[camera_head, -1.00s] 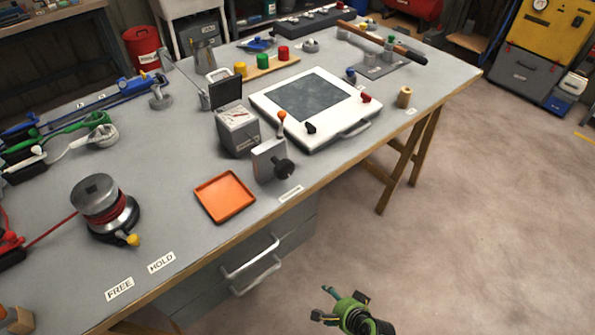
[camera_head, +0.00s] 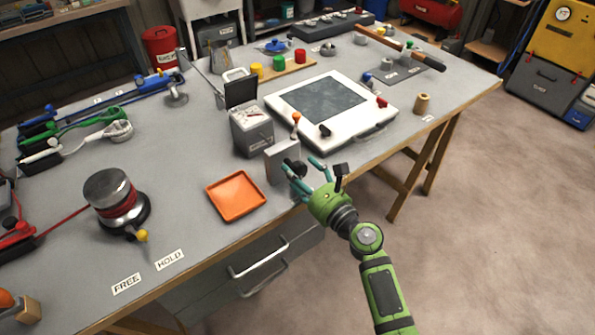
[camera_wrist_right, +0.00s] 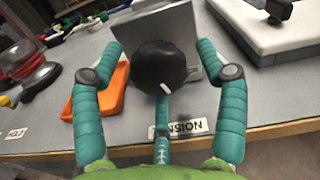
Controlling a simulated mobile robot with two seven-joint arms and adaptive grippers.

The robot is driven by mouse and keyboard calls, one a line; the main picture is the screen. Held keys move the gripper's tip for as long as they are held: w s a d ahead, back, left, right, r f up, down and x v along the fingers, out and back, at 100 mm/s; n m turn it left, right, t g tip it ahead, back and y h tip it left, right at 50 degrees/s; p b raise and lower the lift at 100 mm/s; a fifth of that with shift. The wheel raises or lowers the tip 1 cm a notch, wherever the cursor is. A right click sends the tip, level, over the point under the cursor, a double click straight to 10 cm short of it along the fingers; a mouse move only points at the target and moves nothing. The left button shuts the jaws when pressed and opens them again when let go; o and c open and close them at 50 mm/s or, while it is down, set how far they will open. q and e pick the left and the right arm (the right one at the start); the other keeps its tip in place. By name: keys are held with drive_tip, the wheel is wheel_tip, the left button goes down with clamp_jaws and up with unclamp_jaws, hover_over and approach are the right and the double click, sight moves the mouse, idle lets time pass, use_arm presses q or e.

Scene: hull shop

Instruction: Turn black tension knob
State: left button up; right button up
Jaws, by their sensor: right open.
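The black tension knob (camera_head: 293,168) sticks out from the front of a small grey metal block (camera_head: 281,156) near the bench's front edge. In the right wrist view the round knob (camera_wrist_right: 159,68) has a white mark near its lower rim. My right gripper (camera_head: 310,172) is green with teal fingers. It is open in front of the knob, with fingers spread to its left, right and below. Contact with the knob cannot be told. A label reading "...NSION" (camera_wrist_right: 186,128) lies below it, partly hidden by a finger. My left gripper is out of view.
An orange tray (camera_head: 237,196) lies left of the block. A grey meter box (camera_head: 252,130) stands behind it, and a white framed panel (camera_head: 350,137) lies to the right. A red-wound winch drum (camera_head: 115,195) stands at the left. The bench front between tray and labels is clear.

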drive_tip(key=shift+w+a, duration=0.35)
drive_tip(key=shift+w, duration=0.1)
drive_tip(key=shift+c, duration=0.4)
drive_tip(key=c, duration=1.1)
drive_tip(key=shift+f+n, duration=0.15)
drive_tip(key=shift+n, duration=0.15)
